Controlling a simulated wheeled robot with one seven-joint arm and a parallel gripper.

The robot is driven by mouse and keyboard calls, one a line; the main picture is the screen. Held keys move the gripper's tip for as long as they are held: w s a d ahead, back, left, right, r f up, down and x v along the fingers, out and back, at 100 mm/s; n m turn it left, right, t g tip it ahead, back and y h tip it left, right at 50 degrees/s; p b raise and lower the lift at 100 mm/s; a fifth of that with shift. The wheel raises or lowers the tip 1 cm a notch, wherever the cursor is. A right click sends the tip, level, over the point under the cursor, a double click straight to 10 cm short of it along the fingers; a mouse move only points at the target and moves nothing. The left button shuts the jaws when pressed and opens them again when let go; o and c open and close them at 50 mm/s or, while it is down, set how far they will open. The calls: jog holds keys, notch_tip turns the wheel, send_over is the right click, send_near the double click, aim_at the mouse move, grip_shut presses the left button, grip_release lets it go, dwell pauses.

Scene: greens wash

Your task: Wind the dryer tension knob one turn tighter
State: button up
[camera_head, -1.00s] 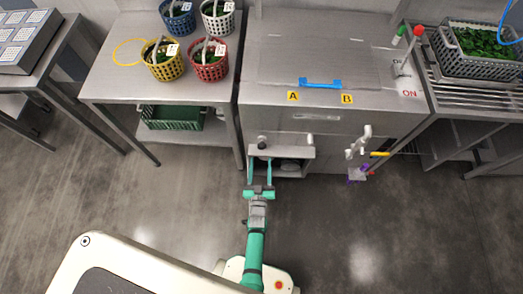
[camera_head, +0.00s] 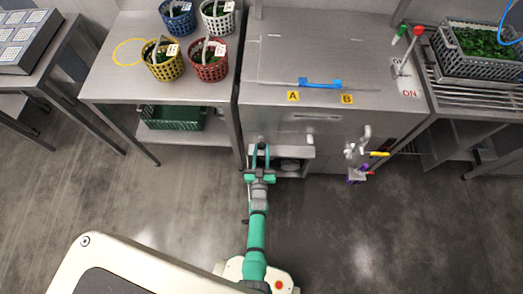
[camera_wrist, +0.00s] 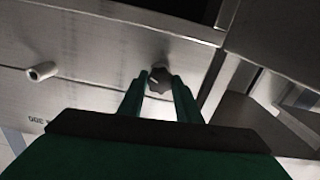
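The dryer tension knob (camera_wrist: 159,80) is small, dark and lobed, with a white mark on its face. It sits on the metal front of the dryer cabinet (camera_head: 350,125). My gripper (camera_head: 260,148) reaches the cabinet front at the left of its open recess. In the wrist view my gripper (camera_wrist: 160,78) has one green finger on each side of the knob, and both appear to touch its sides.
A pale peg-like handle (camera_wrist: 42,71) sticks out left of the knob in the wrist view. A white fitting with a yellow-tipped lever (camera_head: 378,154) juts from the cabinet at right. A table with several baskets (camera_head: 208,66) stands at left.

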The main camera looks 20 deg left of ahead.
jog(key=shift+m, duration=2.4)
jog(key=o, duration=1)
jog(key=shift+o, duration=0.2)
jog(key=v, duration=1.1)
jog(key=shift+w, duration=0.1)
